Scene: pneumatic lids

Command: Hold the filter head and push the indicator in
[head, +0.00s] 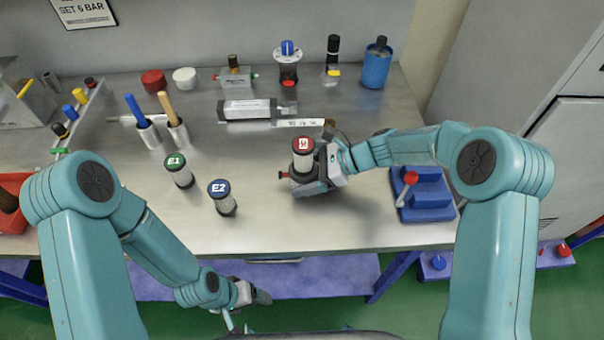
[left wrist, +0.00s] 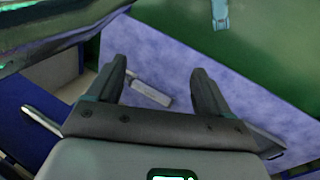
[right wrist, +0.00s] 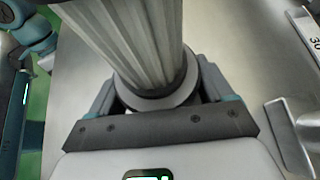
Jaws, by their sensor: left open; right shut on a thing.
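The filter head (head: 303,147) has a dark red cap with a white mark and stands upright on the table, right of the middle. Its pale ribbed body (right wrist: 145,40) fills the top of the right wrist view. My right gripper (head: 310,186) is shut on the filter head, low around its body. A small red-tipped knob (head: 284,175), seemingly the indicator, sticks out at the filter head's left side. My left gripper (head: 254,294) is open and empty, in front of the table edge and away from the filter head. Its two spread fingers show in the left wrist view (left wrist: 155,85).
Two canisters, E1 (head: 178,170) and E2 (head: 222,197), stand to the left. A blue block with a red-knobbed lever (head: 425,205) lies right of the filter head. Cylinders and fittings line the back. The table front between E2 and the filter head is clear.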

